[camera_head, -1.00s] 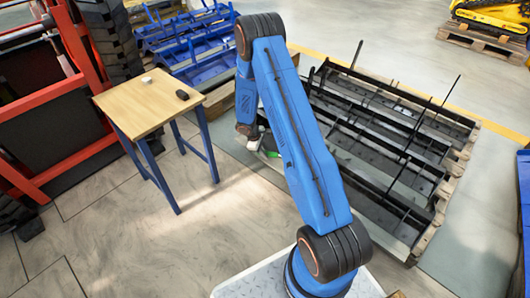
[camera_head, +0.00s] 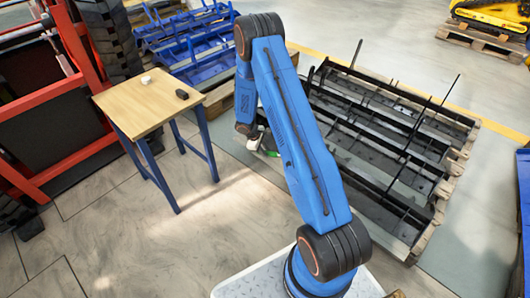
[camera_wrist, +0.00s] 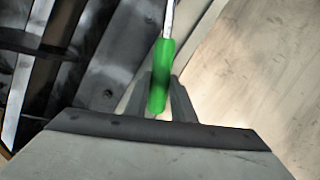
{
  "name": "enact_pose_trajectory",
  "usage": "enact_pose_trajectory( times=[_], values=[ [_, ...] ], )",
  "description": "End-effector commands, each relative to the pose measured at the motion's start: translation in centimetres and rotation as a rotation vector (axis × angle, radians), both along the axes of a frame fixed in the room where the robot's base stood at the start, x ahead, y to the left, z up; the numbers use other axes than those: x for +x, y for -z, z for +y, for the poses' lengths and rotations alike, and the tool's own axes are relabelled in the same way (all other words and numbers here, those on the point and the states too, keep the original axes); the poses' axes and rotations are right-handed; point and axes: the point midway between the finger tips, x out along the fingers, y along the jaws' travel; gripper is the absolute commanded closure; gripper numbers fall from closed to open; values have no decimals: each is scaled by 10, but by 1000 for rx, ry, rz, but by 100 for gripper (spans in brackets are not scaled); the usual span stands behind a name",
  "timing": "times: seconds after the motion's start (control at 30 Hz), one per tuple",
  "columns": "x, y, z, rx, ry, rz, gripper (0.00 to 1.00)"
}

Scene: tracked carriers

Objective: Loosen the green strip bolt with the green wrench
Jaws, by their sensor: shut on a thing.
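My gripper (camera_wrist: 165,95) is shut on the green handle of the wrench (camera_wrist: 160,75) in the wrist view. The wrench's silver shaft points up and leaves the top edge, so its head is out of sight. In the head view my gripper (camera_head: 257,142) is partly hidden behind my own arm, beside the near left end of the black frames, with a small bit of green showing next to it. I cannot make out the green strip bolt in either view.
Black metal frames (camera_head: 385,185) with upright rods lie on a wooden pallet at right. A wooden-topped table (camera_head: 150,102) with two small objects stands at left. Blue frames (camera_head: 195,45) are behind it. The floor between table and pallet is clear.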

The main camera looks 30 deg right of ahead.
Motion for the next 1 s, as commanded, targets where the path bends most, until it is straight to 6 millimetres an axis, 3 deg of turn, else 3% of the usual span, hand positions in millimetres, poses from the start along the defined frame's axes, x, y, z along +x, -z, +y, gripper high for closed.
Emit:
enact_pose_trajectory(
  times=[1.0],
  values=[
    [-15,6,15,-14,-129,42,100]
  ],
)
